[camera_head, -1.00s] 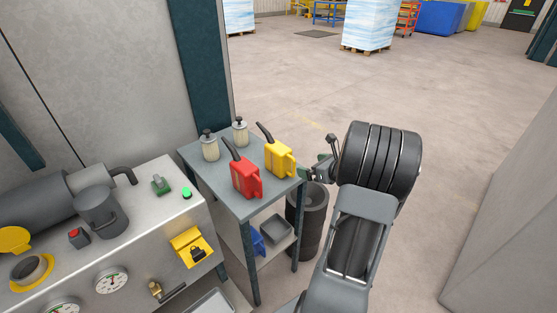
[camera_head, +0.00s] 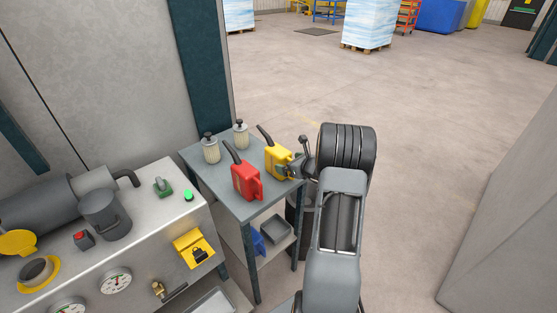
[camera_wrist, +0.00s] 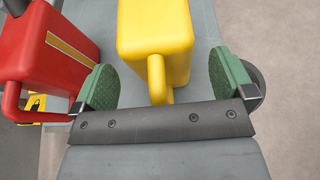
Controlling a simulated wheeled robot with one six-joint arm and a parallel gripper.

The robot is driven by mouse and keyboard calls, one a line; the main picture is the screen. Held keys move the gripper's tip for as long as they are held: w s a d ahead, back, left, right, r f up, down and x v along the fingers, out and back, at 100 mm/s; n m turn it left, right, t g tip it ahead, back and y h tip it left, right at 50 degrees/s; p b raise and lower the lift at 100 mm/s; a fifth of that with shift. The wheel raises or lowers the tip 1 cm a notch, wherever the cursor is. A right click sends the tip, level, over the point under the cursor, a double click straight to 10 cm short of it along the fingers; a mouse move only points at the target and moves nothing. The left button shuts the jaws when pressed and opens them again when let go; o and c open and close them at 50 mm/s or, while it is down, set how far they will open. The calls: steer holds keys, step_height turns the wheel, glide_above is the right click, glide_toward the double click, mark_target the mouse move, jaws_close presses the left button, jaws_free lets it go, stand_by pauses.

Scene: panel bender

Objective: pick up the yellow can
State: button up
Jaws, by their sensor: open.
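The yellow can (camera_head: 278,161) stands upright on the top of a grey shelf stand, with a dark spout pointing up and left. It also shows in the wrist view (camera_wrist: 158,40), its handle toward my gripper. My gripper (camera_wrist: 166,82) is open, with one green pad on each side of the can's handle end. The left pad lies between the yellow can and the red can (camera_wrist: 52,45). In the head view my gripper (camera_head: 285,170) is at the can's right side and partly covers it. Whether the pads touch the can is unclear.
The red can (camera_head: 246,181) stands close to the left of the yellow can. Two pale pump bottles (camera_head: 211,149) stand behind on the shelf stand (camera_head: 222,186). A machine bench (camera_head: 150,235) is at left. Open floor lies to the right.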

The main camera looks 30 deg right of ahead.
steer(key=shift+w, duration=0.1)
steer(key=c, duration=1.3)
